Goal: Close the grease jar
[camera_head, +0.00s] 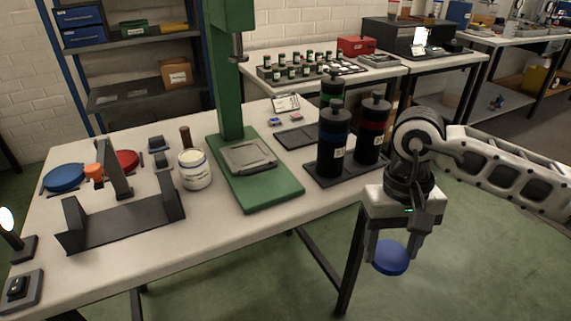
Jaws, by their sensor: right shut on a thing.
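The grease jar (195,171) is a white, labelled jar standing upright on the table, left of the green press. Its top looks pale, with no coloured lid on it. My right gripper (393,243) is shut on a round blue lid (390,258). It holds the lid beyond the table's front right edge, over the floor, well to the right of the jar. Another blue disc (64,177) and a red disc (124,160) lie at the table's left end. My left gripper does not show.
A green press (258,190) stands between the jar and my right gripper. Dark cylinders (333,140) stand on a black tray (345,177) near the table's right end. The front middle tabletop (215,228) is clear.

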